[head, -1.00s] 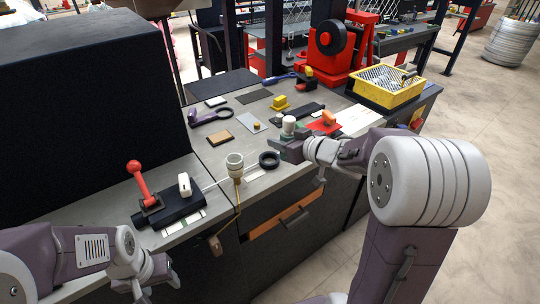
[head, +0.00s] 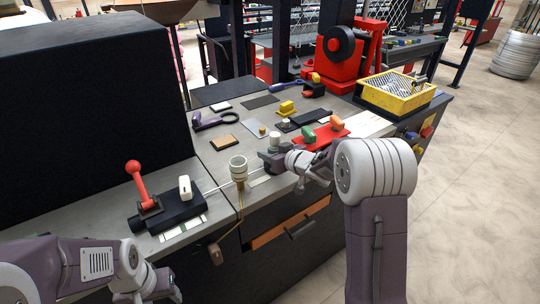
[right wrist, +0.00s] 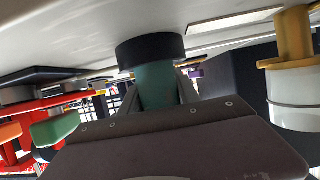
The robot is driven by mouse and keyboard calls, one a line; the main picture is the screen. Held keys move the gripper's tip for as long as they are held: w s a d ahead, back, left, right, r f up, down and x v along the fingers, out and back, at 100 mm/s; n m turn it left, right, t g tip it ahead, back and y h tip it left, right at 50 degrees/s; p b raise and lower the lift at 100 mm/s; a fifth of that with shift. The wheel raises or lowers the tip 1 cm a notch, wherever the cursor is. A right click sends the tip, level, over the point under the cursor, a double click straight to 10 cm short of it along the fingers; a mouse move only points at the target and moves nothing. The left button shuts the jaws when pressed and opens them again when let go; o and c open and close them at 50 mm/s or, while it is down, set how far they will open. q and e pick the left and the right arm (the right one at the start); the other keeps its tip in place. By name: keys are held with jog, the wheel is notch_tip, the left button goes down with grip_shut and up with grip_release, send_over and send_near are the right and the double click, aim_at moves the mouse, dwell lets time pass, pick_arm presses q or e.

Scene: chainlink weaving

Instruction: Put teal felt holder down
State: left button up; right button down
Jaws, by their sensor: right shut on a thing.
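The teal felt holder (right wrist: 156,86) is a teal cylinder held between my right gripper's fingers in the right wrist view. A black round collar (right wrist: 150,48) surrounds its end at the worktop. In the head view my right gripper (head: 272,158) is shut on it low over the front of the bench, and its white top (head: 275,140) sticks up above the fingers. The gripper hides its lower part, and I cannot tell if it bears on the worktop. My left gripper (head: 152,292) is at the bottom left, its fingers unclear.
A white cup-shaped piece on a brass stand (head: 238,170) is just left of the right gripper. A red plate (head: 318,138) with green and orange handles lies to its right. A black block with a red lever (head: 138,180) is at the left. A yellow basket (head: 395,95) stands at the back right.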

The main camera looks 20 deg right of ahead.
jog(key=shift+s, duration=0.1)
jog(key=c, duration=0.9)
grip_release()
jog(key=shift+f, duration=0.1)
jog(key=shift+s+d+r, duration=0.15)
jog(key=shift+s+r, duration=0.05)
jog(key=shift+r, duration=0.15)
jog(key=p+v, duration=0.1)
jog(key=v, duration=0.9)
jog(key=shift+r+p, duration=0.2)
jog(key=shift+p, duration=0.15)
jog(key=shift+s+d+r, duration=0.15)
jog(key=shift+s+d, duration=0.05)
jog(key=shift+s, duration=0.5)
